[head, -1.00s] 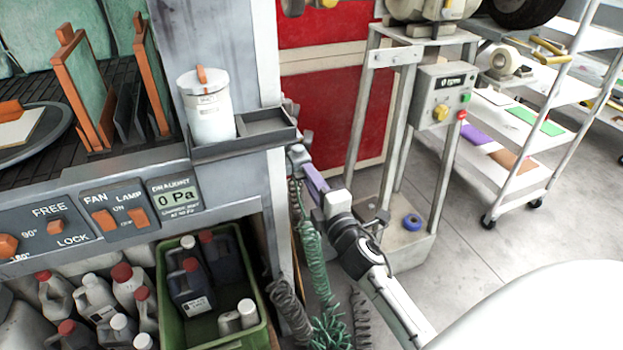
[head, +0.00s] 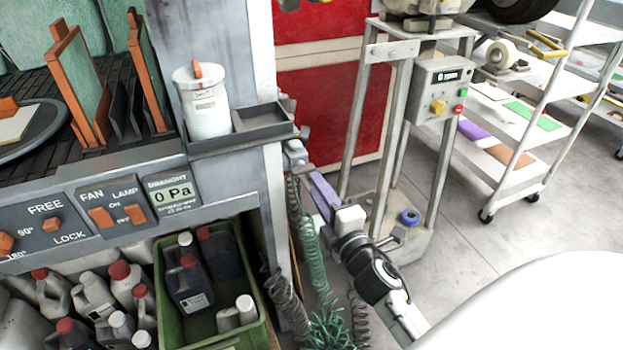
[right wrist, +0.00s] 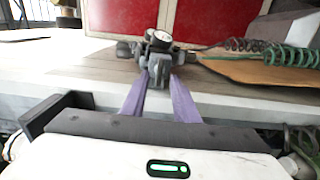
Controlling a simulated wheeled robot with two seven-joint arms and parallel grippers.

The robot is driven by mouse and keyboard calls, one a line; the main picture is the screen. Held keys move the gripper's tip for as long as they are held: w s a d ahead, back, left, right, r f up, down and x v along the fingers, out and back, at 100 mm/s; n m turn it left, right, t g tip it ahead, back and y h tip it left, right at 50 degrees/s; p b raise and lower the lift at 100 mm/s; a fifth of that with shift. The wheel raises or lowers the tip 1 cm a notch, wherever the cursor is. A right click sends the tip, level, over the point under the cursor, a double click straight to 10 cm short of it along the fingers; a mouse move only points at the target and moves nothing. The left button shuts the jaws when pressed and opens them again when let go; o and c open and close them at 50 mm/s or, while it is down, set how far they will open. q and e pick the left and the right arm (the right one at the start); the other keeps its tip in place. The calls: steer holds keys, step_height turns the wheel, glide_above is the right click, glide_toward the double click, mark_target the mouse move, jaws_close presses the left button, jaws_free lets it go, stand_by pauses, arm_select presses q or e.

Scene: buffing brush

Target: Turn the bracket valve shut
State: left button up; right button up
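The bracket valve (head: 297,153) is a small grey fitting on the side of the grey cabinet post, just below the black shelf. In the right wrist view the valve (right wrist: 158,68) shows a round gauge above a grey lever-like part, straight ahead of the fingers. My right gripper (head: 316,183) has purple fingers pointing up and left at the valve. In the right wrist view the gripper (right wrist: 159,82) is open, with a gap between its fingers. The grey part shows between the tips, and no firm grip is visible. My left gripper is not in view.
Coiled green hoses (head: 312,250) and grey hoses hang below the valve beside my right arm. A white canister (head: 207,115) stands on the black shelf (head: 263,124). A metal stand (head: 436,170) with a control box is at right. A green crate (head: 255,335) holds bottles.

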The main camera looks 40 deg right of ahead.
steer(key=v, duration=0.4)
steer(key=shift+s, duration=0.15)
stand_by(0.4)
